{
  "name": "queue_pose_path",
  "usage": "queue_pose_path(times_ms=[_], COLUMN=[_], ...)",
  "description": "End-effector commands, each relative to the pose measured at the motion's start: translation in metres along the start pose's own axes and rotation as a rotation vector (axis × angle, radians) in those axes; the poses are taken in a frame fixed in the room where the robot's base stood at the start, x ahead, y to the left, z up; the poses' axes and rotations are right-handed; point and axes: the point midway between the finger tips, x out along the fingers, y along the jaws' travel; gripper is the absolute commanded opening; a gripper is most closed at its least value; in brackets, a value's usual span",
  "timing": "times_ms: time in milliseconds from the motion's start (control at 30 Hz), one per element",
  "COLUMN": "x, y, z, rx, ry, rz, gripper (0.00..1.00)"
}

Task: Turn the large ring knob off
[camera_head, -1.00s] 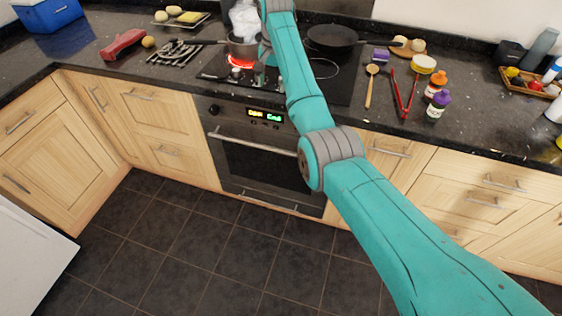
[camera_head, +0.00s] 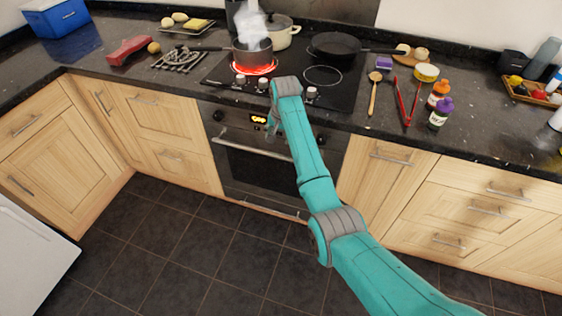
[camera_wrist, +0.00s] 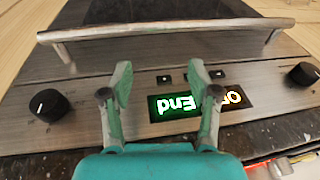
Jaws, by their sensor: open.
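A cooking ring (camera_head: 254,69) glows red on the black hob, under a dark saucepan (camera_head: 252,54) that gives off white steam. Small pale knobs stand along the hob's front edge: one on the left (camera_head: 240,79) and one on the right (camera_head: 312,93). Part of that row is behind my arm. I cannot tell which knob belongs to the large ring. My gripper (camera_head: 274,131) is open and empty in front of the oven panel, below the hob knobs. In the wrist view, its fingers (camera_wrist: 160,80) point at the lit oven display (camera_wrist: 200,103), touching no knob.
Oven knobs flank the display, one at left (camera_wrist: 48,105) and one at right (camera_wrist: 303,74). The oven handle (camera_wrist: 165,30) crosses the wrist view. A pale pot (camera_head: 284,36) and a frying pan (camera_head: 334,44) stand at the back.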

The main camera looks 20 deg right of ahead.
Motion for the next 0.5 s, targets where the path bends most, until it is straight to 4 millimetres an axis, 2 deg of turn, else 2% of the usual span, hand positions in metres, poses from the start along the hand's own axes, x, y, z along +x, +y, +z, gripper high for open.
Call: queue_pose_path(times_ms=[300,500], x=[0.045,0.065], y=[0.019,0.029], z=[0.029,0.045], rx=[-0.03,-0.046], ry=[0.047,0.076], rz=[-0.027,-0.042], gripper=[0.61,0.61])
